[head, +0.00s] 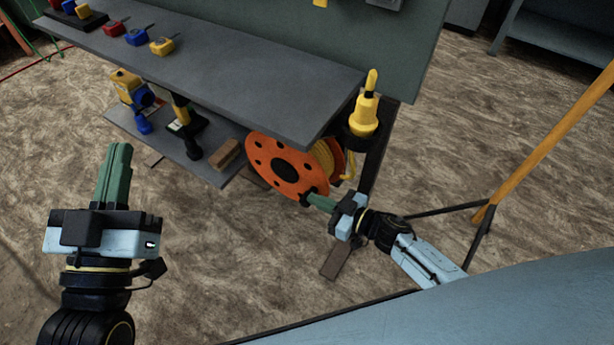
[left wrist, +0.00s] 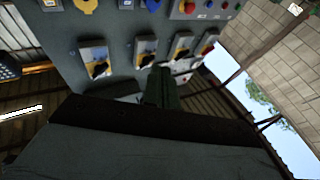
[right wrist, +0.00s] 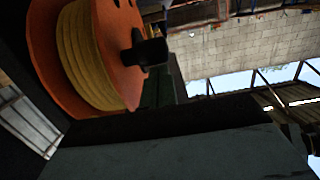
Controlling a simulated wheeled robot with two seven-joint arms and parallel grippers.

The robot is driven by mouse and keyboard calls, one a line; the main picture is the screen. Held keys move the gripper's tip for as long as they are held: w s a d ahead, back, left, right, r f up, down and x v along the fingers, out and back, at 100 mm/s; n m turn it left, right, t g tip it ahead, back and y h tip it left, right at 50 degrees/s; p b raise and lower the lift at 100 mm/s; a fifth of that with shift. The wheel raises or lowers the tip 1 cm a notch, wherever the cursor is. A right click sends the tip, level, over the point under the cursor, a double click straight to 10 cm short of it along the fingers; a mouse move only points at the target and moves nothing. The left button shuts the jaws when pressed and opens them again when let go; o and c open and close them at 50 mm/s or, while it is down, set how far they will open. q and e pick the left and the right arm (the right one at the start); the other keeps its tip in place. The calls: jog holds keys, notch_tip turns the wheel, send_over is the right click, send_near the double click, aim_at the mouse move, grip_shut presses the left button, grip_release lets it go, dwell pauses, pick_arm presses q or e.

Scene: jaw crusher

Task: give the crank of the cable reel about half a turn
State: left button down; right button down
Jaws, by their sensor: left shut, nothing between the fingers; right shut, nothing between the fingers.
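The cable reel (head: 264,160) has an orange flange and yellow cable. It sits under the right end of the grey bench, and its flange and cable also show in the right wrist view (right wrist: 85,50). The crank's black knob (right wrist: 150,52) stands out from the flange. In the head view a dark end (head: 305,198) shows at the flange's lower right edge. My right gripper (head: 318,202) is shut with its green fingers at this knob; I cannot tell whether they touch.
The grey bench (head: 230,75) carries several coloured padlock-like pieces. A lower shelf (head: 160,140) holds tools and a brush. A yellow-topped item (head: 366,110) stands at the bench's right corner, above the reel. An orange pole (head: 545,150) leans at right.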

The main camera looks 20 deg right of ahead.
pick_arm(q)
jog(key=shift+r, duration=0.15)
dwell(0.4)
